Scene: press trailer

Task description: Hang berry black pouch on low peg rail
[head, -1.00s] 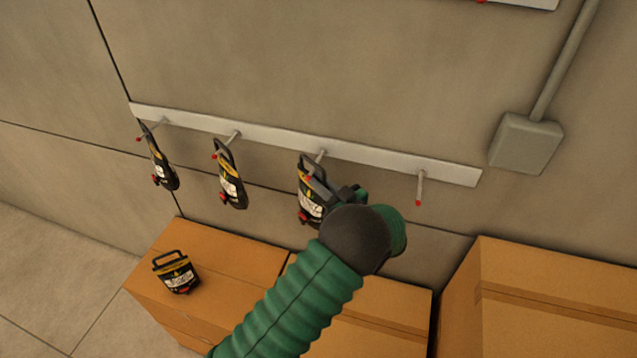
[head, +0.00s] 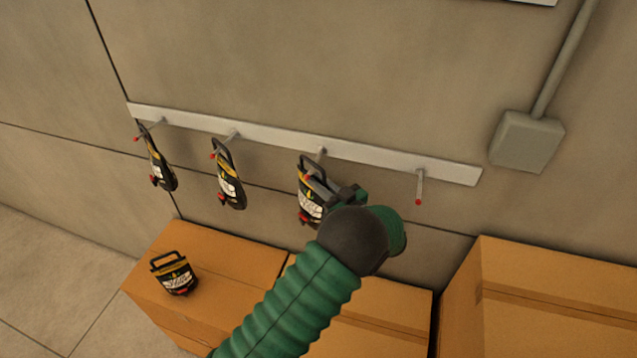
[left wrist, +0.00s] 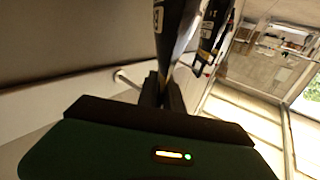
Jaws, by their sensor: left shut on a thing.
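The low peg rail (head: 270,135) is a pale strip on the wall with red-tipped pegs. My left gripper (head: 325,190) is at the third peg from the left, shut on a black pouch (head: 309,205) with a yellow band and a loop handle. The pouch's handle is at that peg; I cannot tell whether the peg bears its weight. In the left wrist view the held pouch (left wrist: 172,35) rises from the jaws, beside a peg. Two like pouches hang on the first (head: 161,170) and second (head: 229,180) pegs. My right gripper is not in view.
Another black pouch (head: 174,273) stands on a cardboard box (head: 225,265) below the rail. The fourth peg (head: 420,187) is bare. A larger box (head: 560,290) is at the lower right. A grey wall box (head: 527,142) with a conduit sits right of the rail.

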